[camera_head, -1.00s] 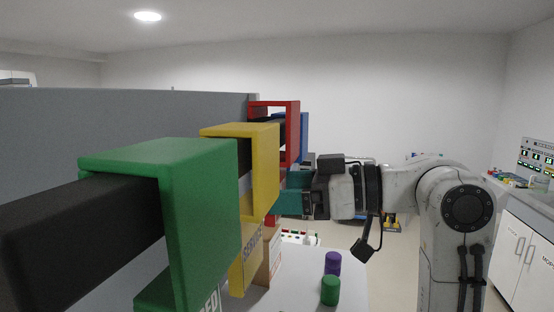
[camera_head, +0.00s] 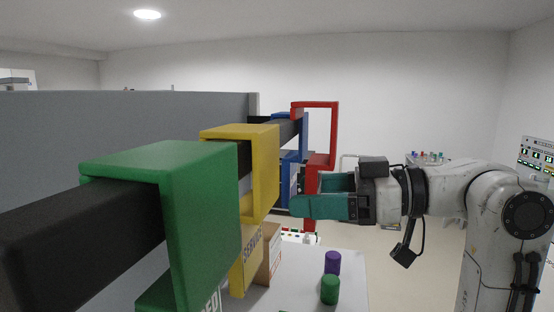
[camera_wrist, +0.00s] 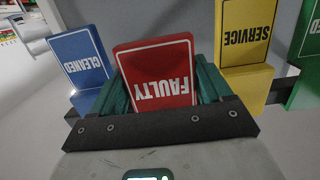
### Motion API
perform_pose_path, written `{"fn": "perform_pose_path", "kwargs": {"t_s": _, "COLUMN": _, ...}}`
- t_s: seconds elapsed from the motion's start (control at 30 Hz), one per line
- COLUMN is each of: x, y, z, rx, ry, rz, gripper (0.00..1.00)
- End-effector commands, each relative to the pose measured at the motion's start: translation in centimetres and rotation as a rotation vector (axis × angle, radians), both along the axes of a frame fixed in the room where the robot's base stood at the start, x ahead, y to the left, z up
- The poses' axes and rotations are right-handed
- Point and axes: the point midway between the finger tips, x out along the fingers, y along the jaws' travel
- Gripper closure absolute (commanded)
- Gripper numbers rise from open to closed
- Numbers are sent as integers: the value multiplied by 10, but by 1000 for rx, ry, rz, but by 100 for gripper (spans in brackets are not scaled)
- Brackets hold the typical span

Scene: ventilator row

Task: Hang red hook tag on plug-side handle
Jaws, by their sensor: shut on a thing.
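The red hook tag (camera_head: 334,135) is in my gripper (camera_head: 318,196), its lower plate between the teal fingers. In the wrist view the red plate (camera_wrist: 158,75) reads "FAULTY" upside down between both fingers (camera_wrist: 165,90). In the head view its hook stands upright at the far part of a black handle (camera_head: 285,132), mostly to the right of it. The hook's upper left end overlaps the handle in the picture; I cannot tell whether they touch. The frames do not show which handle is plug-side.
Green (camera_head: 200,220), yellow (camera_head: 262,175) and blue (camera_head: 290,165) tags hang on the black handle, the blue one close to the red tag. A grey panel (camera_head: 120,130) stands left. Purple (camera_head: 332,262) and green (camera_head: 330,290) cylinders stand on a pale surface below.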

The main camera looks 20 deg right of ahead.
Motion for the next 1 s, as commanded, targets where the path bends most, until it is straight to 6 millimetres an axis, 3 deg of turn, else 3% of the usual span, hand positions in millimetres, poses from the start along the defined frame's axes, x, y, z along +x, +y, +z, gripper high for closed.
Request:
{"fn": "perform_pose_path", "kwargs": {"t_s": 0.57, "x": -18, "y": -25, "z": 0, "rx": 1, "ry": 1, "rz": -1, "gripper": 52}}
{"fn": "perform_pose_path", "kwargs": {"t_s": 1.0, "x": -19, "y": -27, "z": 0, "rx": 0, "ry": 0, "rz": 0, "gripper": 52}}
